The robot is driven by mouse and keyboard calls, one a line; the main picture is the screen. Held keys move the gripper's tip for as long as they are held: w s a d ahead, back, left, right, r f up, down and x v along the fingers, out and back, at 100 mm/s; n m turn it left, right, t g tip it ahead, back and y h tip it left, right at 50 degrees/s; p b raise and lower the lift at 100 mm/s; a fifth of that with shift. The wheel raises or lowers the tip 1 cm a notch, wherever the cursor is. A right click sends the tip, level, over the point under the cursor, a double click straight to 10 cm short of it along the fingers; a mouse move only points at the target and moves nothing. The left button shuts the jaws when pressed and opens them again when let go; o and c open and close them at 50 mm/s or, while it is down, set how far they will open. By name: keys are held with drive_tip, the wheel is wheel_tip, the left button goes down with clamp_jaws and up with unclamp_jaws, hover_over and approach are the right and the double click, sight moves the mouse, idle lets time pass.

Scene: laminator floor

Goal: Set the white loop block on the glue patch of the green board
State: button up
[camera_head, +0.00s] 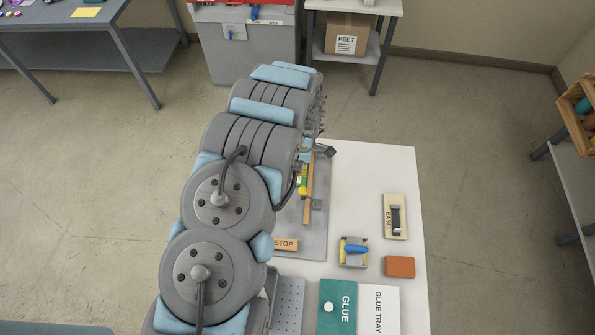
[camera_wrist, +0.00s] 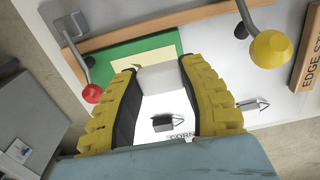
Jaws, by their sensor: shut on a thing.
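My gripper (camera_wrist: 160,72) shows in the wrist view, with its yellow-and-black fingers on both sides of the white loop block (camera_wrist: 163,80). It is shut on the block. The green board (camera_wrist: 111,57) lies behind the block, against a wooden strip. A pale yellow glue patch (camera_wrist: 138,61) on the board shows just behind the block's upper edge, and the block hides part of it. I cannot tell whether the block touches the patch.
A red knob (camera_wrist: 92,93) and a yellow knob (camera_wrist: 270,52) on levers flank the board. An edge stop block (camera_wrist: 307,62) stands at right. Metal clips sit on the plate. In the head view, a glue tray (camera_head: 378,310), a brown block (camera_head: 399,267) and an easel piece (camera_head: 395,201) lie right.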

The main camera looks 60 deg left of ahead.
drive_tip(key=a+f, duration=0.1)
drive_tip(key=f+b, duration=0.1)
drive_tip(key=shift+s+a+f, duration=0.1)
drive_tip(key=shift+a+f, duration=0.2)
drive_tip(key=shift+a, duration=0.3)
drive_tip(key=shift+a+f, duration=0.3)
drive_tip(key=shift+f, duration=0.15)
drive_tip(key=shift+a+f+p, duration=0.3)
drive_tip(key=shift+a+p, duration=0.05)
drive_tip(key=shift+d+f, duration=0.1)
drive_tip(key=shift+f, duration=1.45)
drive_tip(key=shift+f, duration=0.1)
drive_tip(key=o, duration=1)
drive_tip(key=shift+c, duration=0.2)
